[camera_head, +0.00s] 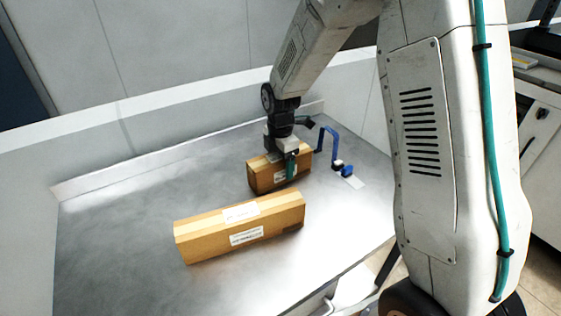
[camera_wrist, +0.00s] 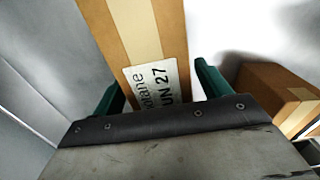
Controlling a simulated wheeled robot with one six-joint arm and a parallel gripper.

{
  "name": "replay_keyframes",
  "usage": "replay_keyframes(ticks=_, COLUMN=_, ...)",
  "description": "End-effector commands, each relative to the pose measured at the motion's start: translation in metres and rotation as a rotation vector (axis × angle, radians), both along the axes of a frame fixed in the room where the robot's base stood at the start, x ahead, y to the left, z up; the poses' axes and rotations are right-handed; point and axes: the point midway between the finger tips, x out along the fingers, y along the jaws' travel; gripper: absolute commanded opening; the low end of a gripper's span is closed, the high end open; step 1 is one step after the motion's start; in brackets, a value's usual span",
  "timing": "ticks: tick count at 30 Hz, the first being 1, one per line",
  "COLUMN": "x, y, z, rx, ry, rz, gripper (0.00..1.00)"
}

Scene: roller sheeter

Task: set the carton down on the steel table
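A small brown carton (camera_head: 265,180) with pale tape and a white label is at the back of the steel table (camera_head: 110,240). My gripper (camera_head: 284,165) is over it from above, with a green finger against its near side. In the wrist view the carton (camera_wrist: 166,30) lies between the two green fingers of my gripper (camera_wrist: 160,88), which are close against its sides. Its label reads partly "UN 27". I cannot tell whether its underside touches the table or hangs just above it.
A longer brown carton (camera_head: 200,235) lies on the table in front; a carton also shows at the right of the wrist view (camera_wrist: 265,90). A blue crank-shaped fixture (camera_head: 330,140) stands right of the held carton. A low white wall edges the back. The left tabletop is clear.

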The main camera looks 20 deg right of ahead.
Motion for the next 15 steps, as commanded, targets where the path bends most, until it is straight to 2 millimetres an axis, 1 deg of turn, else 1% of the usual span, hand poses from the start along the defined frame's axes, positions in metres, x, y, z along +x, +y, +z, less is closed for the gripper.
replay_keyframes(ticks=5, x=0.000, y=0.000, z=0.001, rx=0.000, ry=0.000, rz=0.000, gripper=0.76)
replay_keyframes(ticks=8, x=0.000, y=0.000, z=0.007, rx=0.000, ry=-0.001, rz=0.000, gripper=0.76)
replay_keyframes(ticks=11, x=0.001, y=0.000, z=0.022, rx=0.000, ry=-0.004, rz=0.000, gripper=0.76)
replay_keyframes(ticks=15, x=0.001, y=0.000, z=0.053, rx=0.000, ry=-0.006, rz=0.000, gripper=0.76)
